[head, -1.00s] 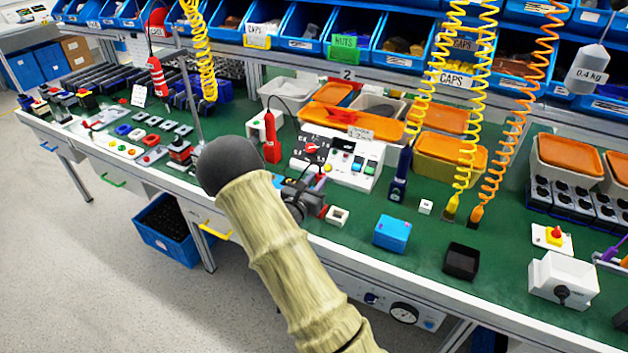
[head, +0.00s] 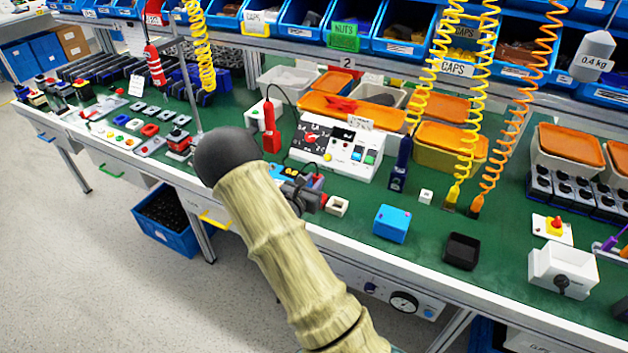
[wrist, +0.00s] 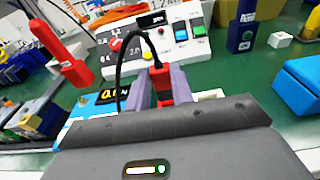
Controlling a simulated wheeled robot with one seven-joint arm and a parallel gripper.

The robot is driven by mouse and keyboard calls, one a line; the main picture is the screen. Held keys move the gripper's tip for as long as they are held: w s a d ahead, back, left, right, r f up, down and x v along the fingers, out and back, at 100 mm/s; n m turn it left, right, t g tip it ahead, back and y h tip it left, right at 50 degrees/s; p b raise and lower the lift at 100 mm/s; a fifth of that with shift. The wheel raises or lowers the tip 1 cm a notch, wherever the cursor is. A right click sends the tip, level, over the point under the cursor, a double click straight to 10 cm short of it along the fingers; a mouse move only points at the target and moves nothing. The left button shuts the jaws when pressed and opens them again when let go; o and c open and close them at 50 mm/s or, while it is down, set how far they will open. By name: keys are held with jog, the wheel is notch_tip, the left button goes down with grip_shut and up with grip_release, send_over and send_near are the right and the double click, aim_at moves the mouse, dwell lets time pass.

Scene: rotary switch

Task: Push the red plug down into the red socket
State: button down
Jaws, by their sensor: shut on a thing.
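My gripper (wrist: 159,88) is shut on the red plug (wrist: 160,82), which sits between its two grey-purple fingers in the wrist view. A black cable rises from the plug's top and loops to the left. The plug's lower end is hidden behind the gripper body. In the head view my gripper (head: 300,188) is low over the bench front, partly hidden by my arm. I cannot make out the red socket for certain; a small red part (head: 322,203) shows beside the gripper there. Whether the plug touches a socket cannot be told.
A white control panel (head: 345,150) stands just behind the gripper. A white square block (head: 337,206) and a blue box (head: 391,222) are on the right. Green bench top is clear between them.

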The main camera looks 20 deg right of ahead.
jog(key=shift+f+b, duration=0.55)
jog(key=shift+f, duration=0.4)
jog(key=shift+f+b, duration=1.35)
jog(key=shift+f, duration=0.3)
dwell(1.2)
jog(key=c, duration=1.1)
grip_release()
jog(key=shift+c, duration=0.2)
jog(key=v, duration=1.7)
jog(key=shift+s+a, duration=0.15)
jog(key=shift+s, duration=0.05)
